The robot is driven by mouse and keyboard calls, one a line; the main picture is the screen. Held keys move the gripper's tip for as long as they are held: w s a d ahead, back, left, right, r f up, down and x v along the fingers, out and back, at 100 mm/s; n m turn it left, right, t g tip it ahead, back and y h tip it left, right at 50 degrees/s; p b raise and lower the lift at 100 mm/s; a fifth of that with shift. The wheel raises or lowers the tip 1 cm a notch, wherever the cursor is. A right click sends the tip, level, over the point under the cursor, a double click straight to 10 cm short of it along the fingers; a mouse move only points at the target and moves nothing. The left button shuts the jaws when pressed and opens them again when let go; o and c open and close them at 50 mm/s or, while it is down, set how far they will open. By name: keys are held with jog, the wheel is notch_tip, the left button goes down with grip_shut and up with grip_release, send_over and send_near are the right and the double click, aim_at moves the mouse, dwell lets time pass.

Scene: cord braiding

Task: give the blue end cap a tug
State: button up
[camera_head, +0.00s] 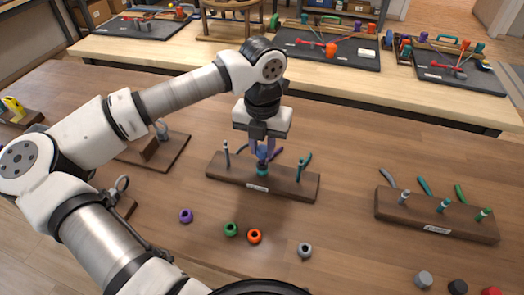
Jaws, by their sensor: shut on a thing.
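The blue end cap (263,153) is at the middle of a brown wooden stand (292,189) with a small white label. My gripper (262,151) points down over the stand and is shut on the blue cap, its fingers hiding part of it. A teal piece (262,170) shows just below the cap on the stand. Whether the cap is seated or raised is too small to tell.
Grey (226,149), purple (277,152) and green (307,159) cord pieces rise from the same stand. Loose purple (186,216), green (231,229), orange (254,236) and grey (305,250) caps lie in front. A second stand (436,220) is at right.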

jog(key=shift+f, duration=0.15)
jog(key=o, duration=1.2)
jog(key=shift+r+p, duration=1)
jog(key=shift+r, duration=2.05)
jog(key=shift+s+f, duration=0.1)
